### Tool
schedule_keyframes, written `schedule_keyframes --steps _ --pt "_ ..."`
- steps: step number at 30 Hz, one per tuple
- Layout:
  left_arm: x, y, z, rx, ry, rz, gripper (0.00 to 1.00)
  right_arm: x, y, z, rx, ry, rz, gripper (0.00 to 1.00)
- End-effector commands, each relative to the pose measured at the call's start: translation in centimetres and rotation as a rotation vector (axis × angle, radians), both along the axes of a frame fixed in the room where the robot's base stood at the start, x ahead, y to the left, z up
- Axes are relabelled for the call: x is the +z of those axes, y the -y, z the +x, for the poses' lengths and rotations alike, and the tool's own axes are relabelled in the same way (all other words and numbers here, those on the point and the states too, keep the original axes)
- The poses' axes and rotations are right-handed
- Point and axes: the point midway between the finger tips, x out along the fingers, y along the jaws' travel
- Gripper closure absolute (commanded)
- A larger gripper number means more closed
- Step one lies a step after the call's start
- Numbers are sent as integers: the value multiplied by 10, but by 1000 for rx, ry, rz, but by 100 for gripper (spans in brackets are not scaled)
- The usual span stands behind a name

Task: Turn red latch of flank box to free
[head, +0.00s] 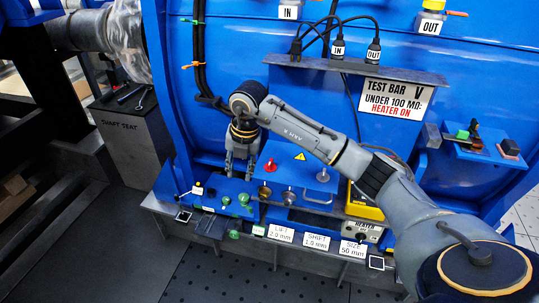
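My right gripper (240,172) comes in from the right and points down over the left part of the blue ledge at the motor's foot. Its two fingers look apart, with nothing visible between them. Below it on the ledge is a low blue box (232,187) with green knobs. Just right of the gripper, a red knob or latch (270,165) stands on a blue box (300,181) with a yellow warning triangle. I cannot tell for sure whether this is the flank box and its red latch. The gripper looks apart from the red part. My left gripper is not in view.
Labels reading lift, shift and size (352,249) line the ledge's front. A yellow heater unit (363,209) stands right of the boxes. A dark shelf (350,70) with black cables projects above. A dark shaft test stand (134,138) is at left, and a side bracket (480,146) at right.

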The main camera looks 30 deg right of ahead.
Motion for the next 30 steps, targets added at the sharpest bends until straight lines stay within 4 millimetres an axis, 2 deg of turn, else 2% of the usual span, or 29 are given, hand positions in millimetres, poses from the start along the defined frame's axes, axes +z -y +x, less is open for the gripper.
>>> schedule_keyframes --steps 1,3,6,9,14,24,30 --pt "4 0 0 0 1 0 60 29 25 2 -55 38 -113 67" --pt "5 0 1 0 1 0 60 55 50 1 -130 74 -228 67" --pt "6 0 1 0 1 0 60 76 70 -1 -200 105 -317 67" --pt "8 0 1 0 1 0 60 79 77 -2 -226 113 -344 67" --pt "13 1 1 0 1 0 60 60 83 2 -227 108 -344 67" --pt "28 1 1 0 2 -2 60 -6 104 20 -224 107 -341 67" --pt "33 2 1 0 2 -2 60 -34 112 28 -223 110 -340 67"
